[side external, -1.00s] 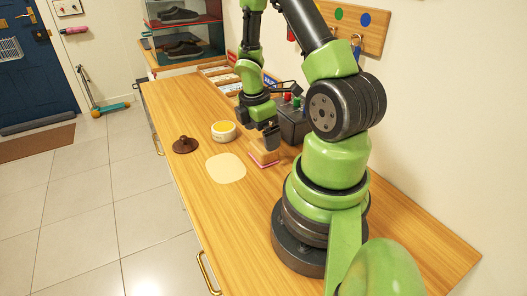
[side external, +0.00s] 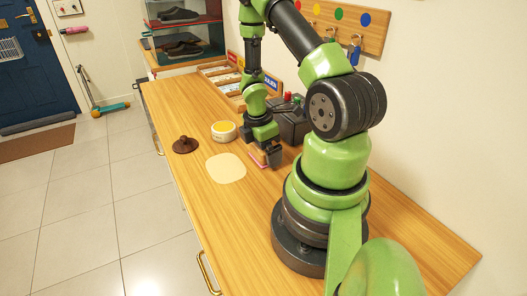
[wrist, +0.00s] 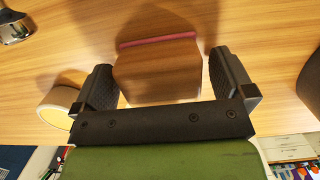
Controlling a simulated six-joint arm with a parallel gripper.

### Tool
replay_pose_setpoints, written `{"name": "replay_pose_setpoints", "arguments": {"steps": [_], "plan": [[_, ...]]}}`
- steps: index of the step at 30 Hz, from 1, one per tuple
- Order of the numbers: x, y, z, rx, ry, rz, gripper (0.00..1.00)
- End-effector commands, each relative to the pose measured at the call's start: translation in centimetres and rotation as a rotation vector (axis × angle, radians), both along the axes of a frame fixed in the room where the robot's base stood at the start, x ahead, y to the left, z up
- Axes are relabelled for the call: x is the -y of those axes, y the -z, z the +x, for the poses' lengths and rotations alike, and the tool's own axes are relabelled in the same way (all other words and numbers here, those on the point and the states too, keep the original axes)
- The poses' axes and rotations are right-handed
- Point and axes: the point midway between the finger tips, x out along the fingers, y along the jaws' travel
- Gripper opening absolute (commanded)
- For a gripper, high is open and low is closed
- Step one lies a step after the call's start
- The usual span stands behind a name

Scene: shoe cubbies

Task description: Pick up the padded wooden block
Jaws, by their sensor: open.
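The padded wooden block (wrist: 157,72) is a brown wooden block with a pink pad along one edge. In the wrist view it sits between the two fingers of my gripper (wrist: 160,84), with a gap showing on the right and a narrow one on the left. My gripper is open. In the side external view my gripper (side external: 268,158) is low over the bench and hides most of the block (side external: 257,158); only a bit of wood and pink edge shows.
A round tin with a yellow top (side external: 223,131), a brown knobbed object (side external: 185,144) and a pale flat patch (side external: 226,168) lie to the left on the wooden bench (side external: 215,205). A dark box (side external: 291,124) stands close behind my gripper. The front of the bench is clear.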

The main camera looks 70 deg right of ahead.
Motion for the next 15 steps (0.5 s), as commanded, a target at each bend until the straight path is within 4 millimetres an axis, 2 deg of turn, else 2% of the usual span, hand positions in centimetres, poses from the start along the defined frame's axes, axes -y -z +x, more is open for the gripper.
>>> {"name": "replay_pose_setpoints", "arguments": {"steps": [4, 10, 15], "plan": [[0.01, -0.01, 0.01, 0.0, 0.0, 0.0, 0.98], [0.0, -0.03, 0.01, 0.0, -0.001, 0.0, 0.52], [0.01, -0.04, 0.02, 0.001, -0.001, -0.001, 0.52]]}}
